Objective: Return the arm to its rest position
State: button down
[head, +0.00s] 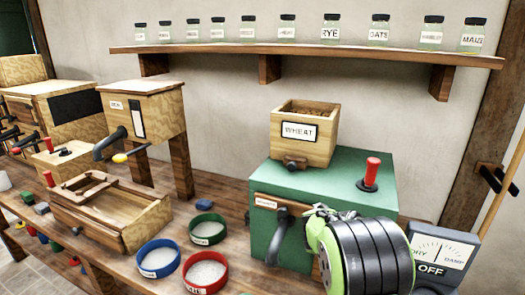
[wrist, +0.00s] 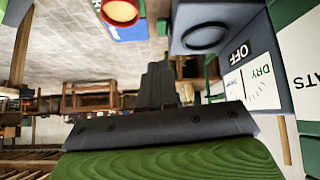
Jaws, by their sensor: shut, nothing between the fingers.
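My gripper (wrist: 160,85) shows in the middle of the wrist view, its dark fingers together with nothing between them. In the head view my black and green arm is at the lower right, in front of the green mill box (head: 340,165) and left of the moisture meter (head: 440,252). The arm hides part of the box's front; the fingertips are not clear there. In the wrist view the meter (wrist: 262,75) appears upside down, to the right of the fingers, reading OFF and DRY.
A wheat hopper (head: 305,135) and a red-knobbed lever (head: 371,172) top the mill box. Green (head: 207,229), blue (head: 158,258) and red (head: 205,271) rimmed bowls stand left of it. A wooden trough (head: 110,215) lies further left. Jars line the wall shelf (head: 300,50).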

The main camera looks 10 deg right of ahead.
jog(key=s+a+r+n+t+y+p, duration=0.4)
jog(key=s+a+r+n+t, duration=0.25)
jog(key=a+r+n, duration=0.55)
jog(key=s+a+r+n+t+y+p, duration=0.2)
jog(key=s+a+r+n+y, duration=0.1)
jog(key=s+a+n, duration=0.4)
jog(key=s+n, duration=0.2)
jog(key=n, duration=0.1)
jog(key=shift+a+r+t, duration=0.3)
jog(key=shift+t, duration=0.05)
